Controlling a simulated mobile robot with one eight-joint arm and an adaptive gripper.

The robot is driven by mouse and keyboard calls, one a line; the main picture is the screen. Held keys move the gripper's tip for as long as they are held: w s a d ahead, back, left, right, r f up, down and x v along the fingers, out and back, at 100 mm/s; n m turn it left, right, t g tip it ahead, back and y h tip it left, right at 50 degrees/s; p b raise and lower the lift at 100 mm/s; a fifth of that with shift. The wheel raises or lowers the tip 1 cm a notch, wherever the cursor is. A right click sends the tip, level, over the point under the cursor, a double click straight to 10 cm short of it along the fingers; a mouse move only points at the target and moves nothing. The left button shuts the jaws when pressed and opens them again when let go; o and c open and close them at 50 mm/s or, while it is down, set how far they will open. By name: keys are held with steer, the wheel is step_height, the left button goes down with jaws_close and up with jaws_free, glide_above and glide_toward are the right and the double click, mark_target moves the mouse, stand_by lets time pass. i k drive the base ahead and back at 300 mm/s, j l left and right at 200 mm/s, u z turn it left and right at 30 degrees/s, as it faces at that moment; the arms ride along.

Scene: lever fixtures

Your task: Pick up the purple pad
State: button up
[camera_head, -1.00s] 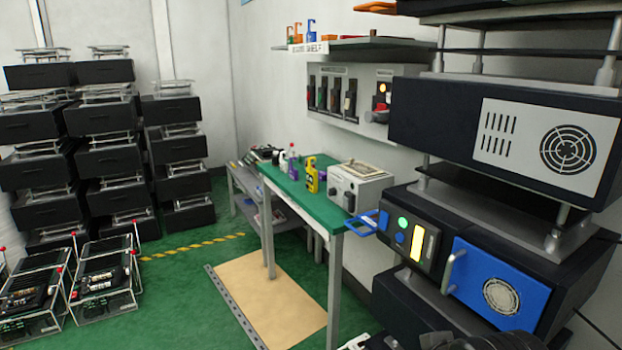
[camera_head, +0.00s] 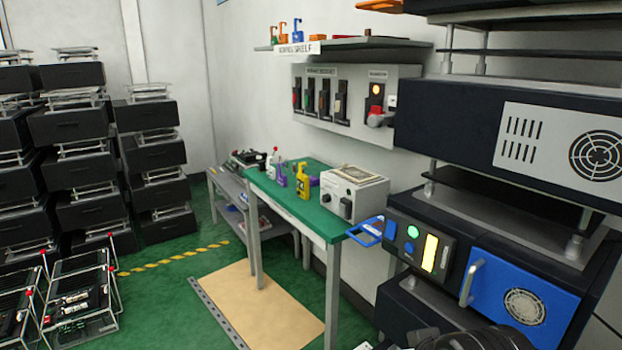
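No flat purple pad can be made out for certain. On the green table (camera_head: 320,222) a small purple object (camera_head: 282,174) stands left of a yellow bottle (camera_head: 303,182). Another purple patch (camera_head: 314,181) shows just right of that bottle, partly hidden by it and by the grey box. Both are too small to tell which is the pad. My gripper is not in view; only a dark rounded part, perhaps of my arm, shows at the bottom right edge, away from the table.
A grey box with a knob (camera_head: 352,195) stands at the table's near right end. A blue handle (camera_head: 366,232) juts out beside the dark machine (camera_head: 420,240) at right. A beige mat (camera_head: 262,300) lies on the floor. Racks of black boxes (camera_head: 152,150) stand left; green floor between is open.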

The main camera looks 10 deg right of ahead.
mark_target(314, 181)
steer(key=i+j+z, duration=0.1)
steer(key=i+j, duration=0.3)
steer(key=i+j+z, duration=0.15)
steer(key=i+j, duration=0.25)
steer(key=i+j+z, duration=0.1)
steer(key=i+j, duration=0.3)
steer(key=j, duration=0.2)
steer(key=i+j+z, duration=0.15)
steer(key=i+j, duration=0.2)
steer(key=j, duration=0.2)
steer(key=i+j+z, duration=0.25)
steer(key=i+j, duration=0.3)
steer(key=i, duration=0.3)
steer(key=i+j+z, duration=0.25)
steer(key=i+j, duration=0.5)
steer(key=i, duration=0.1)
